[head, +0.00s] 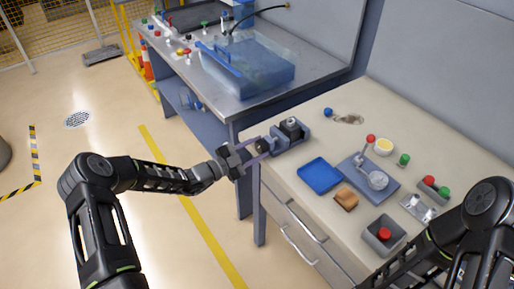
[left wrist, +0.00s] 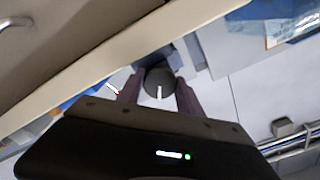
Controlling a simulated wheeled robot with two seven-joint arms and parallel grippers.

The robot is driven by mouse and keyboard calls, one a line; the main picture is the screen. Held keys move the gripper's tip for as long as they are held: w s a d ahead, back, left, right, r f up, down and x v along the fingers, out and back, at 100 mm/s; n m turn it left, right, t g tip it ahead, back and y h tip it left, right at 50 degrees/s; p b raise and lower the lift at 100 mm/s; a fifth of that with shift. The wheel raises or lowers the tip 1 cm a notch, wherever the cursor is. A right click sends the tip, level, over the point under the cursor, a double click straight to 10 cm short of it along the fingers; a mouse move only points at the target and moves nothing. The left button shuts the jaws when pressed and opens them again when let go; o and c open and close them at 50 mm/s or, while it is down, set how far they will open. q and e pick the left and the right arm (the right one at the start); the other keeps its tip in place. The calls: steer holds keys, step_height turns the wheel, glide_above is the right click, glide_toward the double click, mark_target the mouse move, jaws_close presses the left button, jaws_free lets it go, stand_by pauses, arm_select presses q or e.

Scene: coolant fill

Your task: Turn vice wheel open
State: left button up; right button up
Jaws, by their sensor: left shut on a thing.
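A small blue-grey vice (head: 290,134) sits at the left edge of the beige bench, with a dark block (head: 291,125) between its jaws. Its dark round wheel (head: 262,146) faces my left arm. My left gripper (head: 257,147) is at the wheel, with one finger on either side, shut on it. In the left wrist view the wheel (left wrist: 159,82) is a grey disc with a white mark, between the two purplish fingers (left wrist: 158,97). My right arm enters at the lower right of the head view; its gripper is out of the picture.
A grey table (head: 225,92) with a clear blue tank (head: 250,66) stands behind. Floor at left is open.

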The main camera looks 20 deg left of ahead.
arm_select(q)
steer(key=shift+n, duration=0.5)
steer(key=o, duration=1.4)
steer(key=shift+s+a, duration=0.1)
steer(key=shift+a, duration=0.05)
steer(key=b+v, duration=0.1)
steer(key=v, duration=0.6)
steer(key=shift+s+b, duration=0.25)
steer(key=shift+b, duration=0.15)
steer(key=shift+a, duration=0.15)
